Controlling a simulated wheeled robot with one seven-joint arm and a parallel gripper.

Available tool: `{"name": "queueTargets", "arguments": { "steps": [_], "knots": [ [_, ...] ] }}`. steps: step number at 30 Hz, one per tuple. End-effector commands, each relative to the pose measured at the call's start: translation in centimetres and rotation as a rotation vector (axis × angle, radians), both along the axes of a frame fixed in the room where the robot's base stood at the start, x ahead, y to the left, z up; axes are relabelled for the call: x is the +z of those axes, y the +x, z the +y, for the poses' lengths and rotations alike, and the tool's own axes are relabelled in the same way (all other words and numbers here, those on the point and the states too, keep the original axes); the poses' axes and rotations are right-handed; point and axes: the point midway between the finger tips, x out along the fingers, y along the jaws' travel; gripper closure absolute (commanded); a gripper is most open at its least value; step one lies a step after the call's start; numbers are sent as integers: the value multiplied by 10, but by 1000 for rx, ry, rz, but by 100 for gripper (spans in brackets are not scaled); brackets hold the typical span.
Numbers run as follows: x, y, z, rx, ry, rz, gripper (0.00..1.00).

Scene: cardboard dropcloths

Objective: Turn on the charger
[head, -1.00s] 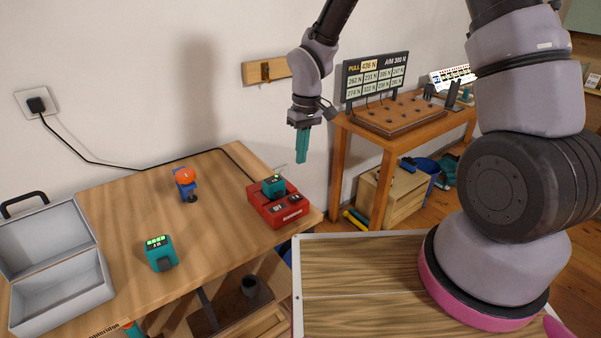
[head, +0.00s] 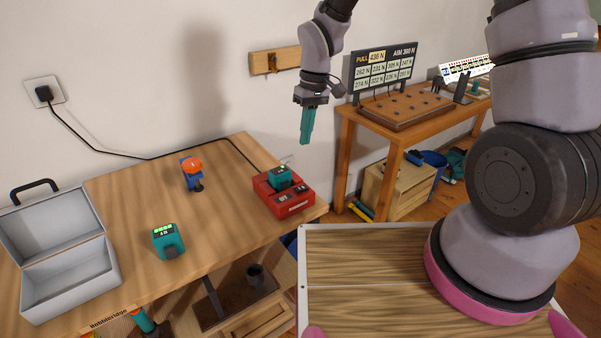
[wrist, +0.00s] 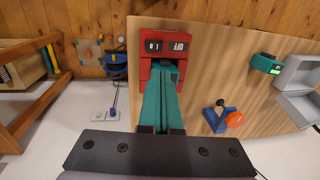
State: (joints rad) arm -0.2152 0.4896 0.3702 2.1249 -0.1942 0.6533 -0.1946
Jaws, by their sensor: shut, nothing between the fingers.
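The red charger (head: 283,199) sits at the right end of the wooden bench with a teal battery (head: 280,177) standing in it. In the wrist view the charger (wrist: 149,27) shows a black panel with a switch marked "0 1" and a display reading "OFF" (wrist: 178,46). A black cord runs along the bench's back from the wall socket (head: 42,93). My gripper (head: 305,141) hangs above and right of the charger, apart from it in the head view. Its teal fingers (wrist: 160,85) are shut and empty. In the wrist view they cover part of the charger's lower area.
A second teal battery (head: 166,240) with green lights, an orange-and-blue device (head: 193,173) and an open grey case (head: 70,276) stand on the bench (head: 222,211). A side table with a sign (head: 386,70) stands at the right. Bench space left of the charger is free.

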Motion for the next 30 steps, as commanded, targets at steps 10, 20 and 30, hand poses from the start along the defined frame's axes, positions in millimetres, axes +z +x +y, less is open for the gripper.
{"name": "queueTargets", "arguments": {
  "steps": [10,20,30],
  "knots": [
    [-23,-3,3,2,-2,5,100],
    [-93,-10,12,2,-2,5,100],
    [-135,-12,17,-1,-1,2,100]
  ]
}}
